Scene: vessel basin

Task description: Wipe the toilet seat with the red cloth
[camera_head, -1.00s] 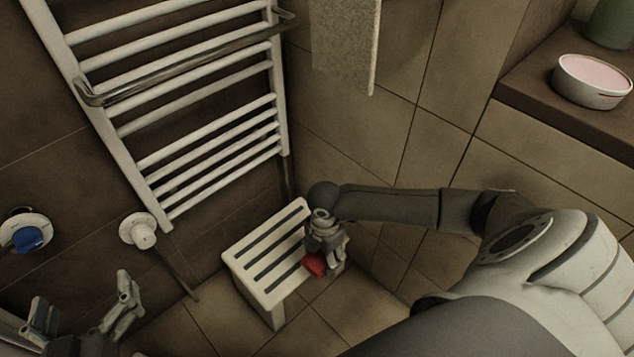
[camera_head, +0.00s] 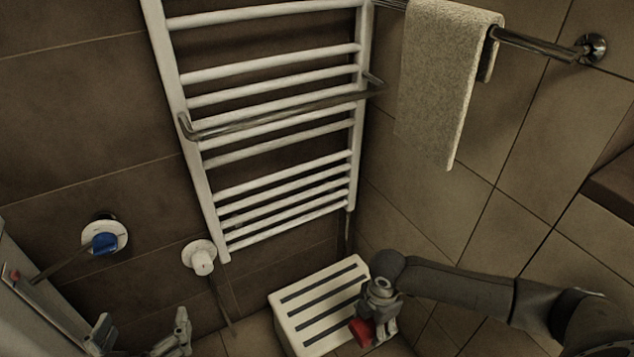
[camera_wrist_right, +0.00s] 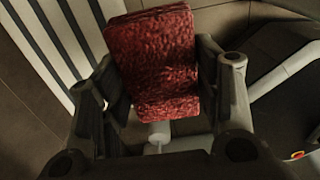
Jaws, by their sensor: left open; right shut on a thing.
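The red cloth (camera_head: 362,331) is a small block-like piece held in my right gripper (camera_head: 378,318). In the right wrist view the red cloth (camera_wrist_right: 155,60) fills the space between the two fingers of the right gripper (camera_wrist_right: 165,85), which is shut on it. The right gripper is beside the right edge of a white slatted stool (camera_head: 318,300). My left gripper (camera_head: 140,343) is open and empty at the bottom left, partly cut off by the frame edge. No toilet seat can be made out in these views.
A white towel radiator (camera_head: 275,130) is on the dark tiled wall. A beige towel (camera_head: 440,80) hangs on a rail at the upper right. A blue-handled valve (camera_head: 104,243) and a white knob (camera_head: 201,260) stick out from the wall at left. A brown ledge (camera_head: 612,195) is at the right edge.

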